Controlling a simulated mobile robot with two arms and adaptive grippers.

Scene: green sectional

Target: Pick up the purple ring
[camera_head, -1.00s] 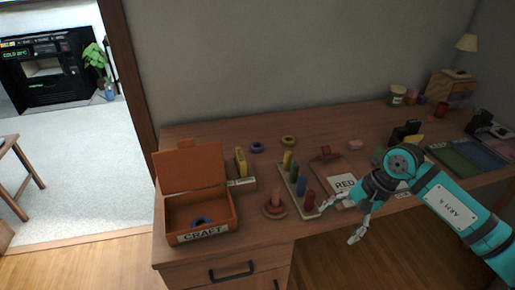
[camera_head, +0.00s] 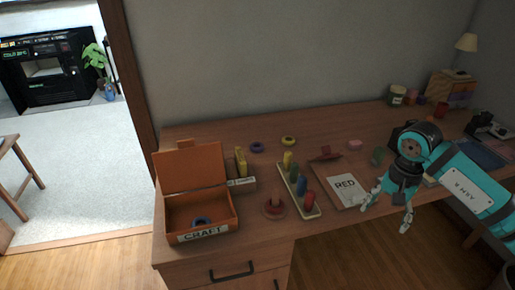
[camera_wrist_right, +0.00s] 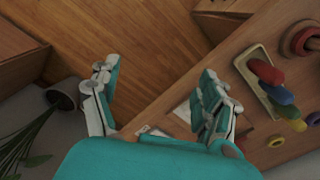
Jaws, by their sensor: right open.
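The purple ring (camera_head: 257,147) lies flat at the back of the desk, left of a yellow ring (camera_head: 288,141). My left gripper is not in view.
A peg board (camera_head: 312,211) with several coloured pegs stands mid-desk, beside a red ring stacker (camera_head: 274,207). An open craft box (camera_head: 236,219) holding a blue ring is at left. A paper labelled RED (camera_head: 345,190) lies near my right gripper.

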